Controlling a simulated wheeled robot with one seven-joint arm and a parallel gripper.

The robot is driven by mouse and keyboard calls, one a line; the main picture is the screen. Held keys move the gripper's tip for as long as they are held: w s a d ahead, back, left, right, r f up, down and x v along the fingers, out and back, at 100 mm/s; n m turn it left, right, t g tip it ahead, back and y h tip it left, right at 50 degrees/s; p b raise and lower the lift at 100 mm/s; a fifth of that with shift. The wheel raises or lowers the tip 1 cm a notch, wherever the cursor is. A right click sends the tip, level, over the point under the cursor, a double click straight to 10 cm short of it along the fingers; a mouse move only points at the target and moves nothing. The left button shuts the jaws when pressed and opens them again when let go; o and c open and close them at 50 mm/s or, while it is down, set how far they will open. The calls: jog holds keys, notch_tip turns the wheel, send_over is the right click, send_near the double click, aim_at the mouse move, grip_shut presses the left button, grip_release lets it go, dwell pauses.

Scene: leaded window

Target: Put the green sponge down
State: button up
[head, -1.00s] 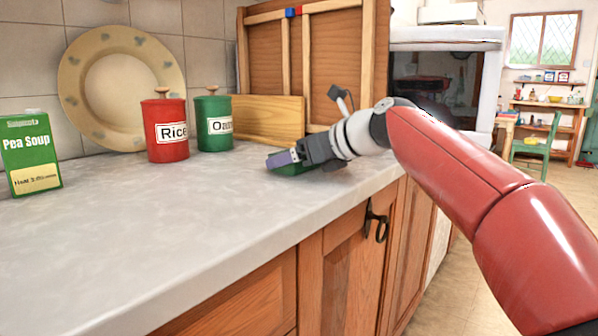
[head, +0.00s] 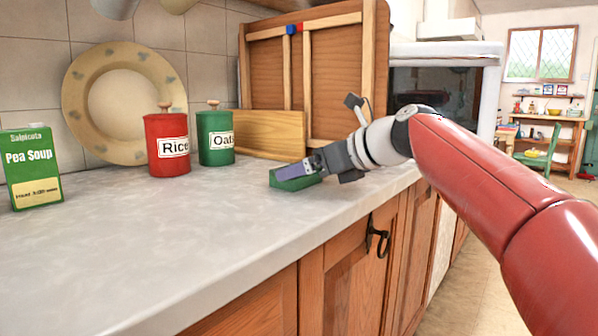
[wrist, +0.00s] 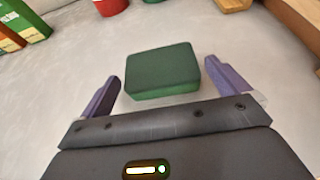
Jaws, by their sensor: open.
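In the wrist view the sponge (wrist: 162,72) sits just beyond and between the fingertips, with clear gaps on both sides. My gripper (head: 293,172) is open, low over the counter at the sponge's near side. In the wrist view my gripper (wrist: 163,82) shows its two purple fingers spread apart and touching nothing. In the head view the fingers hide part of the sponge.
A red Rice canister (head: 167,146), a green Oats canister (head: 215,138) and a Pea Soup carton (head: 32,170) stand behind and left. A wooden board (head: 270,133) and a large plate (head: 68,100) lean at the back. The front left counter is clear.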

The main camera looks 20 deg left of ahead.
jog(key=v, duration=0.8)
jog(key=shift+s+d+r, duration=0.15)
jog(key=shift+s+d, duration=0.05)
